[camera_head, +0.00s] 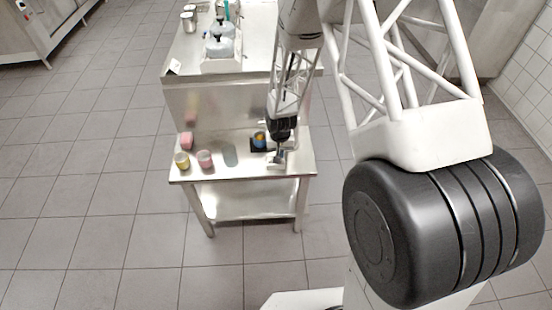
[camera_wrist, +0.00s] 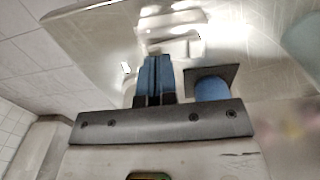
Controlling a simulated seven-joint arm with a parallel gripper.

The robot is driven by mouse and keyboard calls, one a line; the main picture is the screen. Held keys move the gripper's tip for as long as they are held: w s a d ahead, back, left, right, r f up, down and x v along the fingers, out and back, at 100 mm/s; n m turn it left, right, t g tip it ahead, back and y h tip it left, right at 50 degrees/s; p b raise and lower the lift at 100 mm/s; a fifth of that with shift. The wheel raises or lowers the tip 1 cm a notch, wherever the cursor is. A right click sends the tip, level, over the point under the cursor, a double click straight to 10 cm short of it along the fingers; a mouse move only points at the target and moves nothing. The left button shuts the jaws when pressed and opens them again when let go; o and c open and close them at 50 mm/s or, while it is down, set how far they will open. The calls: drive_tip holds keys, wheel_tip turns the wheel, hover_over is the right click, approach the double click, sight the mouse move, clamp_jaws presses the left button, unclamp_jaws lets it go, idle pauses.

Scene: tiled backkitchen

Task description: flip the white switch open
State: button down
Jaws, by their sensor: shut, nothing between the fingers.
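My gripper (camera_head: 281,152) is low over the right end of the near steel table. In the wrist view its blue fingers (camera_wrist: 154,75) are shut together with nothing between them. A pale, whitish fixture, which looks like the white switch (camera_wrist: 178,47), lies just beyond the fingertips in the wrist view, partly hidden by them. In the head view it is a small pale shape (camera_head: 275,163) right at the fingertips. I cannot tell whether the fingers touch it, nor the position of its lever.
Several small cups, including a yellow one (camera_head: 182,162) and a pink one (camera_head: 205,160), stand on the left part of the table (camera_head: 243,173). A higher counter (camera_head: 190,66) stands behind.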

drive_tip(key=shift+f, duration=0.5)
idle(0.4)
drive_tip(key=shift+r, duration=3.5)
drive_tip(key=shift+r, duration=0.1)
drive_tip(key=shift+d+r, duration=0.1)
drive_tip(key=shift+r, duration=0.15)
drive_tip(key=s+d+r, duration=0.2)
drive_tip(key=s+r, duration=0.2)
drive_tip(key=r, duration=0.4)
drive_tip(key=s+d+r+t, duration=0.1)
drive_tip(key=s+d+r, duration=0.25)
drive_tip(key=r, duration=0.55)
drive_tip(key=s+d+r, duration=0.1)
drive_tip(key=s+r, duration=0.4)
drive_tip(key=r, duration=0.3)
drive_tip(key=s+d+r, duration=0.1)
drive_tip(key=s+r, duration=0.3)
drive_tip(key=s, duration=0.3)
drive_tip(key=s+d+r+t, duration=0.1)
drive_tip(key=s+d+r, duration=0.1)
drive_tip(key=s+r, duration=0.2)
drive_tip(key=s+d+r, duration=0.2)
drive_tip(key=s+r, duration=0.2)
drive_tip(key=s, duration=0.7)
drive_tip(key=shift+r+t, duration=0.2)
drive_tip(key=shift+t, duration=0.1)
